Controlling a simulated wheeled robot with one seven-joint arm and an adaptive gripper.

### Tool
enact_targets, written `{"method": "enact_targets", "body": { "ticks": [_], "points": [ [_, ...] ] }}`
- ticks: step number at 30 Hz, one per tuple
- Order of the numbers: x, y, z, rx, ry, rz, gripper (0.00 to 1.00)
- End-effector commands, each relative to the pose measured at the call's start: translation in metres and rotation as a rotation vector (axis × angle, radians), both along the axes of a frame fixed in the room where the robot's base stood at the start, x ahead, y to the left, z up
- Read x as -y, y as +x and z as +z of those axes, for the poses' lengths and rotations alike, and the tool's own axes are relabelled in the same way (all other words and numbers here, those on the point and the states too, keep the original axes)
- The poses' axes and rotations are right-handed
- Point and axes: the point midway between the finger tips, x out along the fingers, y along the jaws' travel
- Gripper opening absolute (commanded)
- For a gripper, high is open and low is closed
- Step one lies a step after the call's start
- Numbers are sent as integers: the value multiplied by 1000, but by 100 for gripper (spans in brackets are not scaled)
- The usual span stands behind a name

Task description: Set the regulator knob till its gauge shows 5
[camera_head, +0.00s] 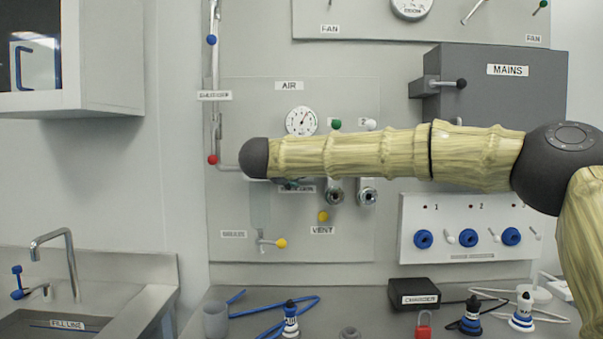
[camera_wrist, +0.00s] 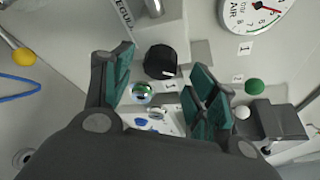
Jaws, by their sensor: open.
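In the wrist view, a round black knob (camera_wrist: 158,60) with a white mark shows between the fingertips, below the partly cut-off regulator label (camera_wrist: 122,12). My gripper (camera_wrist: 162,58) is open, with a green-padded finger on either side of the knob; I see gaps on both sides. I cannot tell how deep the knob sits between the fingers. The white AIR gauge (camera_wrist: 258,10) is cut off at the top right, and it shows whole in the head view (camera_head: 301,121). There its needle points to the upper right; the number is too small to read. My arm hides the knob in the head view.
A green ball handle (camera_wrist: 254,86) and a white one (camera_wrist: 242,112) lie near the right finger. A yellow VENT handle (camera_head: 323,216) and a lever with a yellow ball (camera_head: 281,243) sit lower on the panel. The grey MAINS box (camera_head: 510,100) juts out at right.

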Motion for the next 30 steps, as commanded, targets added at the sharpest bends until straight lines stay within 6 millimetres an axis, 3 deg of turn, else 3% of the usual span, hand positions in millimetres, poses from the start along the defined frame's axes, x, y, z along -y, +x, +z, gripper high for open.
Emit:
{"method": "enact_targets", "body": {
  "ticks": [6, 13, 30],
  "points": [
    [-13, -38, 10, 2, -1, 0, 58],
    [-22, -66, 16, 1, 0, -1, 58],
    [-26, -75, 17, 0, 0, 0, 58]
  ]
}}
